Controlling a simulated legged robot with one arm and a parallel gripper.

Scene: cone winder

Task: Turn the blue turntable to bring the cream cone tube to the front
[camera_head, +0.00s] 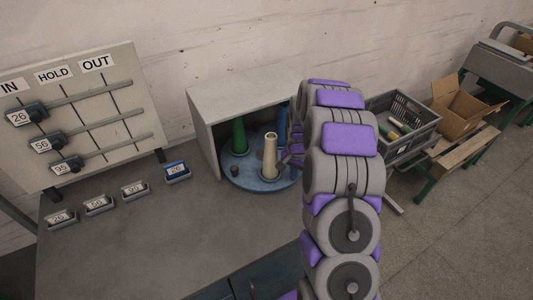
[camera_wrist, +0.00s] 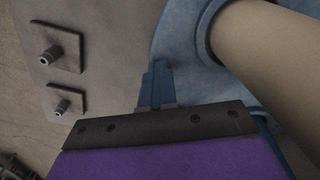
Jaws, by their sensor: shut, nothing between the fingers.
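The blue turntable (camera_head: 255,184) sits in the open front of a grey box on the bench. The cream cone tube (camera_head: 270,160) stands upright on its front right part, in front of the others. A green cone tube (camera_head: 239,138) stands at the back left, and a blue cone (camera_head: 282,122) behind the cream one is partly hidden by my arm. A small dark knob (camera_head: 234,171) is on the left. My gripper (camera_head: 288,157) is shut and empty, just right of the cream tube. In the wrist view its fingers (camera_wrist: 155,85) are beside the cream tube (camera_wrist: 275,60); contact is unclear.
The grey box (camera_head: 250,92) roofs the turntable. A board with IN, HOLD and OUT sliders (camera_head: 75,115) stands left. A grey crate (camera_head: 405,120) and an open cardboard box (camera_head: 460,105) are right. The bench front is clear.

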